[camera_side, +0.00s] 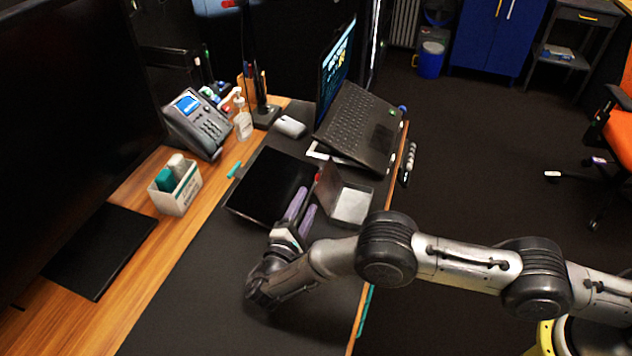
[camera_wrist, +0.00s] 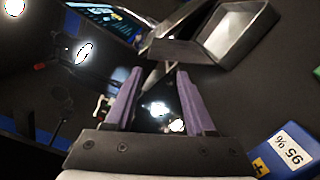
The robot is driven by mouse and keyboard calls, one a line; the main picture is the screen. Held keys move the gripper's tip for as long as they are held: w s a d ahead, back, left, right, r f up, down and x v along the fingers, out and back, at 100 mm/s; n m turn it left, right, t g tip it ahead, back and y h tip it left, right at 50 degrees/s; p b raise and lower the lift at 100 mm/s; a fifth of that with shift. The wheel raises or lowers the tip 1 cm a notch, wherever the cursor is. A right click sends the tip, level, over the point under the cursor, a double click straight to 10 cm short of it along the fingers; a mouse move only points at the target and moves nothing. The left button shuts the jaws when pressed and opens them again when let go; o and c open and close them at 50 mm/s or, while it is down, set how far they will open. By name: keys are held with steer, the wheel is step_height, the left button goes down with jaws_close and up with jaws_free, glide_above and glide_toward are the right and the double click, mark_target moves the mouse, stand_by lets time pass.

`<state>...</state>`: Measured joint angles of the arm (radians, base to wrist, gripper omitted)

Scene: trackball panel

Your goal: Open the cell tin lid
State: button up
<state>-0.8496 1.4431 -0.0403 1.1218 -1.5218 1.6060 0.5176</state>
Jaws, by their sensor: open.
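The cell tin (camera_side: 352,206) is a grey metal box on the dark desk mat, right of my gripper in the side view. Its lid (camera_side: 330,185) stands raised on the tin's left side, so the pale inside shows. The wrist view shows the tin (camera_wrist: 238,32) at upper right, with the lid (camera_wrist: 182,49) leaning outward beside it. My gripper (camera_side: 308,198) has purple fingers and is open just left of the lid. In the wrist view, the gap between the fingers (camera_wrist: 158,88) holds nothing. I cannot tell whether a finger touches the lid.
A black glossy panel (camera_side: 268,185) lies left of the fingers. A laptop (camera_side: 357,125) stands behind the tin. A phone (camera_side: 197,125) and a white holder (camera_side: 176,195) stand farther left. The front mat (camera_side: 195,300) is clear.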

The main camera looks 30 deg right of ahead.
mark_target(325, 185)
steer(key=x, duration=0.8)
steer(key=shift+a, duration=0.1)
jaws_close()
steer(key=shift+s, duration=0.1)
stand_by(1.1)
